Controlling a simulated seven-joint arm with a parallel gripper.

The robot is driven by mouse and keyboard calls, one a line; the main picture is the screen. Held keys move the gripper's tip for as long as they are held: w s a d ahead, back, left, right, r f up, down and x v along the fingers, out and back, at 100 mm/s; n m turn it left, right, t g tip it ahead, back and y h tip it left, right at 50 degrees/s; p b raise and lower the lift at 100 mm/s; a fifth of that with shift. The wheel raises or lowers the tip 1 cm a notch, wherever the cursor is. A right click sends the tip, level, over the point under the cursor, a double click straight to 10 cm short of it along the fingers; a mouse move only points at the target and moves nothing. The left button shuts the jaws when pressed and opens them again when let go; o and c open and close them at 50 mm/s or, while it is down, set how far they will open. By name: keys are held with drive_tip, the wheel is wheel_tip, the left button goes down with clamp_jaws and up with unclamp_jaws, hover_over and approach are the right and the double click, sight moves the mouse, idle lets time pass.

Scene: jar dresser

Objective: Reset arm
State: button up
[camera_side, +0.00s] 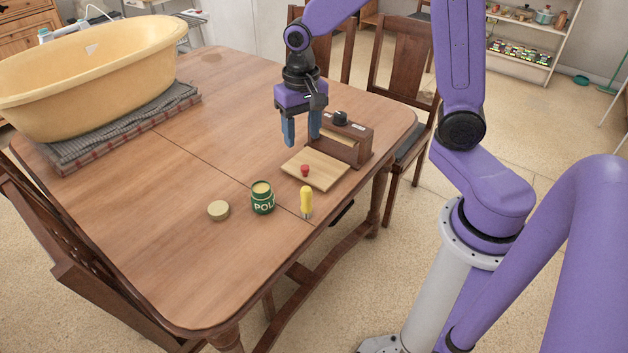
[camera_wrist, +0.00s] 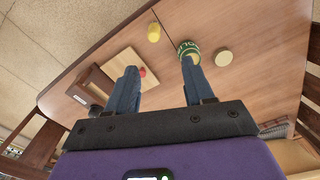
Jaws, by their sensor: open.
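My gripper (camera_side: 302,128) is open and empty, held above the table with its blue fingers pointing down. In the wrist view, its two fingers (camera_wrist: 158,85) are spread apart with nothing between them. In the side view, it is just left of a small wooden dresser (camera_side: 342,138) with a dark knob on top. A green jar (camera_side: 263,204) stands open on the table (camera_side: 150,230). Its round lid (camera_side: 218,210) lies flat to its left.
A yellow-handled object (camera_side: 306,200) stands near the table edge, right of the jar. A large yellow tub (camera_side: 90,75) on a folded checked cloth (camera_side: 120,128) fills the far left. Chairs (camera_side: 400,60) stand around the table. The table's middle is clear.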

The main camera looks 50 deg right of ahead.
drive_tip(key=s+a+r+n, duration=0.1)
drive_tip(key=s+n, duration=0.7)
drive_tip(key=s, duration=0.3)
drive_tip(key=s+a+r+n, duration=0.1)
drive_tip(key=s+r+n, duration=0.1)
drive_tip(key=s+n, duration=0.7)
drive_tip(key=s, duration=0.3)
drive_tip(key=shift+a+r, duration=0.15)
drive_tip(key=shift+a, duration=0.15)
